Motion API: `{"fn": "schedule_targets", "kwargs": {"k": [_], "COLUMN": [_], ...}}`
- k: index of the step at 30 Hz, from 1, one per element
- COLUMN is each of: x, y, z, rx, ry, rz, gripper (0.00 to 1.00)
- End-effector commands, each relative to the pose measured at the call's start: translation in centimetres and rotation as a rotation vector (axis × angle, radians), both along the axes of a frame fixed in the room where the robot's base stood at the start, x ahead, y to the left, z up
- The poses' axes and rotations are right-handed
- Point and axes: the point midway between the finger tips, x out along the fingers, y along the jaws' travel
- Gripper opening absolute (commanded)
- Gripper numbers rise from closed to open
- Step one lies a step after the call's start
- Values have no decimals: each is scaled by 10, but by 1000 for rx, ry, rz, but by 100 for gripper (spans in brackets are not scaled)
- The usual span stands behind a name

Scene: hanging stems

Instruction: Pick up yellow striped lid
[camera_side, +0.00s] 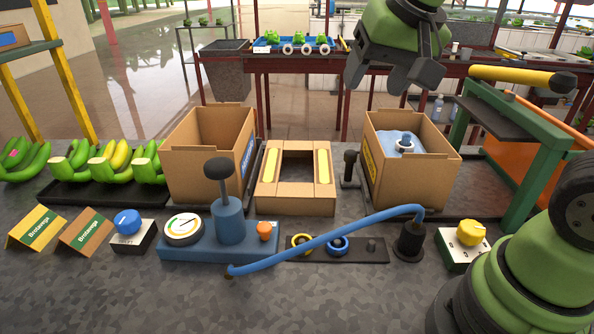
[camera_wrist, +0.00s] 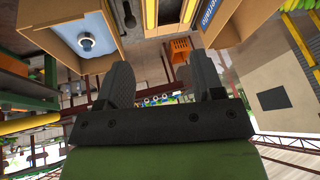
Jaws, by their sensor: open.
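The yellow striped lid (camera_side: 296,205) is a cardboard piece with a dark opening in its middle and a yellow strip on each side. It sits on the grey worktop between two open cardboard boxes. Part of it shows at the top of the wrist view (camera_wrist: 170,12), cut off by the frame edge. My gripper (camera_side: 396,82) is open and empty. It is high above the worktop, roughly over the right-hand box in the side view and well apart from the lid. Its two dark fingers show in the wrist view (camera_wrist: 160,82).
The left box (camera_side: 205,175) and the right box (camera_side: 412,180), with blue contents, flank the lid closely. A blue pump (camera_side: 228,220) and a blue hose (camera_side: 330,240) lie in front. Green bananas (camera_side: 105,165) are at left. A green frame (camera_side: 515,150) stands at right.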

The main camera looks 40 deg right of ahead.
Motion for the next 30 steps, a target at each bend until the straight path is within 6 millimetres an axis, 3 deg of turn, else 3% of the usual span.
{"fn": "schedule_targets", "kwargs": {"k": [1, 6, 12, 18, 30], "x": [18, 71, 115, 131, 145], "y": [-6, -27, -46, -55, -68], "z": [-12, -58, -125, -168, -216], "rx": [-16, -63, -105, -121, -123], "ry": [27, 82, 126, 144, 148], "rz": [-26, -113, -183, -217, -223], "gripper": [61, 61, 61, 61, 61]}}
